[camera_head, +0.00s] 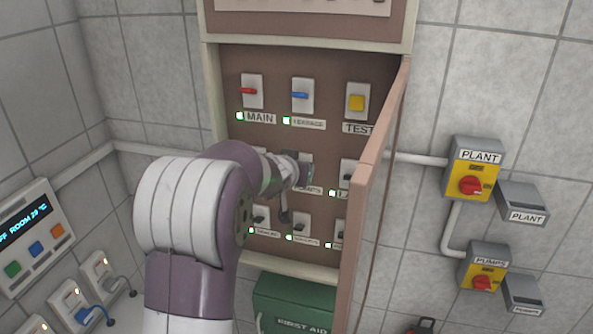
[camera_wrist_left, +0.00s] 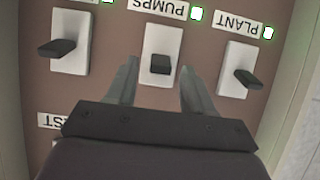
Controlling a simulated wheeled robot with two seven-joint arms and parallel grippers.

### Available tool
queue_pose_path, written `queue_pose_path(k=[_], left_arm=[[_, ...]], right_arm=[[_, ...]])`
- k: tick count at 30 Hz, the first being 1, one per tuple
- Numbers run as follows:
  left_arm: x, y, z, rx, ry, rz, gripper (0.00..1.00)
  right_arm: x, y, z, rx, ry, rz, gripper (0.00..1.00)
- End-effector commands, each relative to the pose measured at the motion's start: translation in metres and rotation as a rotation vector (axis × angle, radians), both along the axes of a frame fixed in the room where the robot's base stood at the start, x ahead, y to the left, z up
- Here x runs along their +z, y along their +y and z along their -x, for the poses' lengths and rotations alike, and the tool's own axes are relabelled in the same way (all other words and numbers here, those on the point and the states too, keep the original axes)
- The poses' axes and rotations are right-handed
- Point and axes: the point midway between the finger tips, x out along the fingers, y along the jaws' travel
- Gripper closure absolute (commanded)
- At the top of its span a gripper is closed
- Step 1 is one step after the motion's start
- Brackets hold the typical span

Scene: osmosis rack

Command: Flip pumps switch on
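The pumps switch (camera_wrist_left: 160,66) is a white plate with a dark lever inside the open wall cabinet; its PUMPS label (camera_wrist_left: 166,10) shows upside down in the left wrist view, with a glowing light (camera_wrist_left: 197,13) beside it. My left gripper (camera_wrist_left: 159,75) is open, its fingers on either side of this switch; I cannot tell whether they touch it. In the head view my left gripper (camera_head: 297,178) covers most of the switch. A separate yellow and grey PUMPS box (camera_head: 484,270) with a red rotary knob is on the wall at right. My right gripper is not in view.
The PLANT switch (camera_wrist_left: 240,70) and another dark-lever switch (camera_wrist_left: 70,50) flank the pumps switch. The cabinet door (camera_head: 375,190) stands open at its right. Red, blue and yellow switches are above. A green first aid box (camera_head: 293,305) is below.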

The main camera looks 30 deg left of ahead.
Motion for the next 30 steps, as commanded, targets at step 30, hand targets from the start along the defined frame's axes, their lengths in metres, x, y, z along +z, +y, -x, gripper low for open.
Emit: queue_pose_path(k=[30], left_arm=[[0.057,-0.026,0.107,0.000,0.002,0.000,0.49]], right_arm=[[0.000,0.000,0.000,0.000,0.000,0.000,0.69]])
